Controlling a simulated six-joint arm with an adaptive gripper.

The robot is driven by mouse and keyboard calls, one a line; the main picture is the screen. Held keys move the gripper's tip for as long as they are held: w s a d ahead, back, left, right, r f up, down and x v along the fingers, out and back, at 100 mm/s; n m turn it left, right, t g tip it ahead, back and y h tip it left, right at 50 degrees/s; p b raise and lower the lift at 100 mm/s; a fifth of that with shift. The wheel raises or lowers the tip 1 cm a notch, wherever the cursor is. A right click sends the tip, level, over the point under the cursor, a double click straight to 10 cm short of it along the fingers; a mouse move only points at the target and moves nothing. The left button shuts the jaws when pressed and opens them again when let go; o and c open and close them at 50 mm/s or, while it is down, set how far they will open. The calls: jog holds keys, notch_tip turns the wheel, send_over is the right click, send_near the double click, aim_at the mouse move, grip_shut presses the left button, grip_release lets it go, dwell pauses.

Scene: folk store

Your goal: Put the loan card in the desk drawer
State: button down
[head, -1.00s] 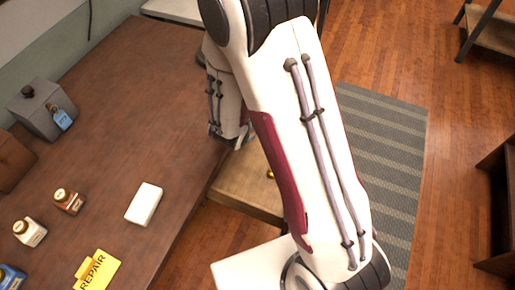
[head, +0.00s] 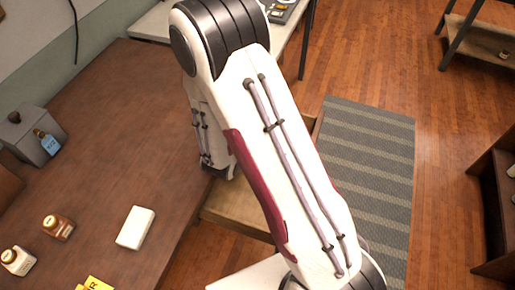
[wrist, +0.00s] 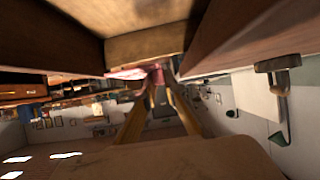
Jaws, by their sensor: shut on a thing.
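The desk drawer (head: 238,211) stands pulled out from the desk's right side, partly covered by my arm in the head view. In the wrist view, which looks upside down, drawer-like wood (wrist: 145,45) fills the top middle. My gripper (wrist: 155,84) is hidden behind my arm in the head view. In the wrist view its two fingers close together at a flat pinkish-red thing, which looks like the loan card (wrist: 128,73). The card lies against the wood's edge in the picture; I cannot tell whether they touch. The card does not show in the head view.
The desk top (head: 130,110) holds a white block (head: 136,228), small bottles (head: 58,227), a grey box (head: 28,135) with a blue tag and a yellow sign (head: 97,284). A striped mat (head: 370,170) lies on the floor right of the drawer.

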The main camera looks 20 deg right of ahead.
jog(key=shift+f, duration=4.7)
jog(key=shift+f, duration=0.1)
jog(key=shift+f, duration=1.9)
jog(key=shift+f, duration=0.15)
jog(key=c, duration=2.1)
grip_release()
jog(key=shift+r, duration=0.2)
jog(key=shift+v, duration=3.75)
